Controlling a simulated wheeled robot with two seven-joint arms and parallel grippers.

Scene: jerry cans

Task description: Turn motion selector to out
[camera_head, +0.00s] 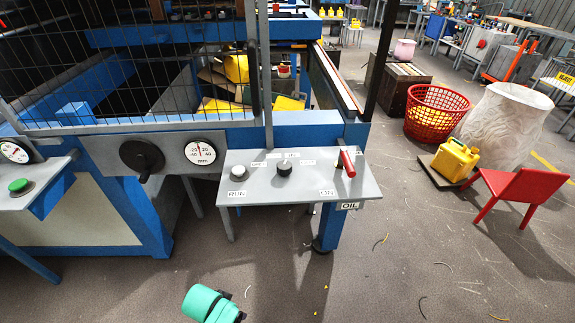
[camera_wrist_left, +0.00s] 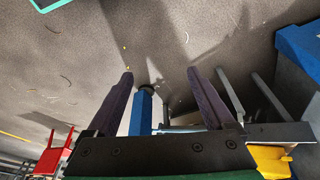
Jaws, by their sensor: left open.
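The grey control panel (camera_head: 265,185) stands at the front of the blue machine in the head view. A dark knob with a pale top (camera_head: 284,167) sits at its back middle, with small labels around it, and looks like the selector. Their words and the knob's exact setting are too small to read surely. My left gripper (camera_wrist_left: 160,71) shows in the left wrist view, with its two dark fingers apart and nothing between them. It is not touching the panel. In the head view only a teal part of my arm shows at the bottom, apart from the panel.
Another dark knob (camera_head: 238,172) and a red lever (camera_head: 347,162) are on the panel. A black handwheel (camera_head: 141,157) and a dial (camera_head: 202,151) are to the left. A yellow can (camera_head: 455,160) and a red chair (camera_head: 523,190) stand right.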

